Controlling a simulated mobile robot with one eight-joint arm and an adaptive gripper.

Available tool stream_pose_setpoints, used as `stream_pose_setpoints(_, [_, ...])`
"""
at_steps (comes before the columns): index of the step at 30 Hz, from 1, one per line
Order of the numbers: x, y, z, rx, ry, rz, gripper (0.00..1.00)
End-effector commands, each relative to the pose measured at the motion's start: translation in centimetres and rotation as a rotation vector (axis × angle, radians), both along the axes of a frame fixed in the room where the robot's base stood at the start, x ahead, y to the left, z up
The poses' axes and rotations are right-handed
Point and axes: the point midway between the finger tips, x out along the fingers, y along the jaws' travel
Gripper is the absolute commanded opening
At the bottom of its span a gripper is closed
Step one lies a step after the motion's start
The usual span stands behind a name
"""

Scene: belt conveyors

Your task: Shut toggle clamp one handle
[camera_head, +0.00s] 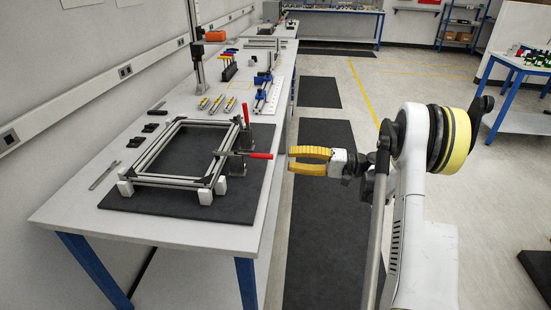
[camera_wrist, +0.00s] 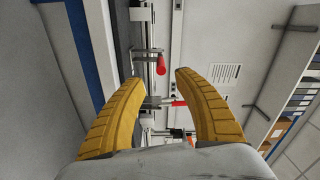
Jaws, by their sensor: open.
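Two toggle clamps with red handles stand at the right side of the aluminium frame (camera_head: 172,181). The nearer clamp's red handle (camera_head: 261,155) lies level and points toward my gripper. The farther clamp's red handle (camera_head: 246,114) stands upright. No label shows which is clamp one. My gripper (camera_head: 289,160) is open and empty, just right of the level handle's tip, with a small gap between. In the wrist view, my yellow fingers (camera_wrist: 156,79) spread around a red handle tip (camera_wrist: 161,67) seen nearly end-on.
The frame rests on white corner blocks on a dark mat (camera_head: 180,207) on the white bench (camera_head: 85,205). Farther back stand a blue fixture (camera_head: 263,79), small clamps (camera_head: 216,103) and an upright post (camera_head: 196,45). The floor aisle right of the bench is free.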

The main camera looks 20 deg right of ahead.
Motion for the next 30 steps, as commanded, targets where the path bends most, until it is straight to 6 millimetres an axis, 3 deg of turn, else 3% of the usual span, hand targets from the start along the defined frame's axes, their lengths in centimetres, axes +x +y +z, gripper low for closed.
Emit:
stream_pose_setpoints(4, [-1.3, -2.2, -0.1, 0.0, 0.0, -0.002, 0.38])
stream_pose_setpoints(12, [-2.0, -3.3, -0.1, 0.0, 0.0, 0.001, 0.38])
stream_pose_setpoints(25, [-1.9, -3.1, 0.0, -0.002, 0.003, 0.001, 0.38])
stream_pose_setpoints(30, [-1.3, -0.3, 1.6, -0.064, 0.066, 0.001, 0.38])
